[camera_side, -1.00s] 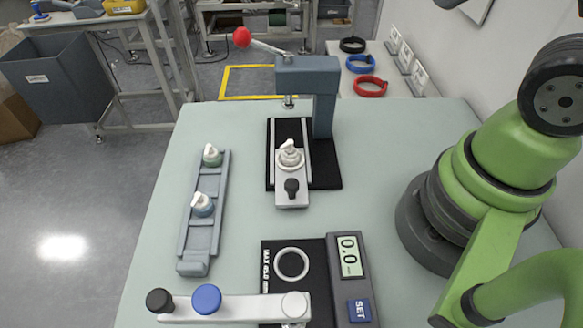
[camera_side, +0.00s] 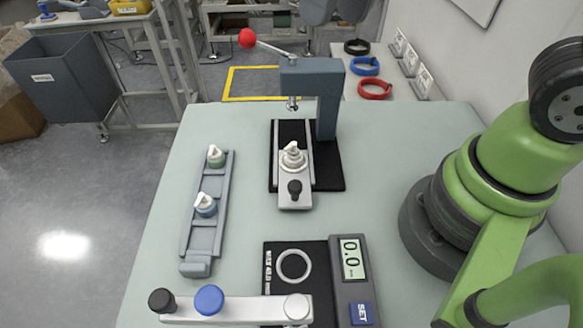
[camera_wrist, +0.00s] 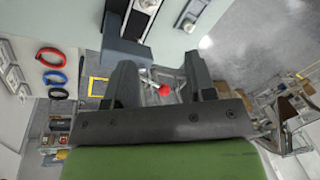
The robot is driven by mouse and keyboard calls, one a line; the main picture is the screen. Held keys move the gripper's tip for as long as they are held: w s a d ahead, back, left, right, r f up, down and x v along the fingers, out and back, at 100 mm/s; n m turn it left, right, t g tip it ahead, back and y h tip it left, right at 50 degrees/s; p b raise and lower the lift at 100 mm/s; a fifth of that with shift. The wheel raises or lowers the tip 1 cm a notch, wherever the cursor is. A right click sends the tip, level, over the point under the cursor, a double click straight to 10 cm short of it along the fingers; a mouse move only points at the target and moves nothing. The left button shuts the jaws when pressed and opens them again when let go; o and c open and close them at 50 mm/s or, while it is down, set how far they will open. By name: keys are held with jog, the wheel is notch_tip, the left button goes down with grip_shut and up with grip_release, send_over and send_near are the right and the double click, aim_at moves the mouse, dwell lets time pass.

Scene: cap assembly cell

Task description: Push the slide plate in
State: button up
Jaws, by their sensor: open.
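The slide plate (camera_side: 295,203) is a light grey plate with a black knob (camera_side: 295,187) at its near end. It lies on the press's black base (camera_side: 331,175) and sticks out past its near edge. A pale part with a white cap (camera_side: 292,155) stands on it, nearer the camera than the press plunger (camera_side: 292,104). The blue-grey press (camera_side: 326,120) has a lever with a red ball (camera_side: 248,39). In the wrist view, my gripper (camera_wrist: 160,80) is open and empty, its dark fingers apart, with the red ball (camera_wrist: 165,89) visible between them. It touches nothing that I can see.
A grey tray (camera_side: 201,250) with two capped bottles stands left of the press. A scale (camera_side: 352,290) and a light bar with a blue knob (camera_side: 209,299) are in front. Coloured rings (camera_side: 374,89) lie behind. The table between tray and press is clear.

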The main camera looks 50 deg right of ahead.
jog(key=w+a+f+n+g+h, duration=0.1)
jog(key=w+a+f+g, duration=0.1)
jog(key=f, duration=0.2)
jog(key=w+a+f+n+g, duration=0.1)
jog(key=w+a+f+g, duration=0.1)
jog(key=f, duration=0.1)
jog(key=g+h, duration=0.1)
jog(key=g, duration=0.1)
send_near(294, 183)
jog(key=shift+n, duration=0.3)
jog(key=x, duration=0.8)
jog(key=shift+s+a+f, duration=0.1)
jog(key=shift+s+f, duration=0.1)
jog(key=shift+f, duration=0.05)
jog(key=shift+w, duration=0.1)
grip_shut()
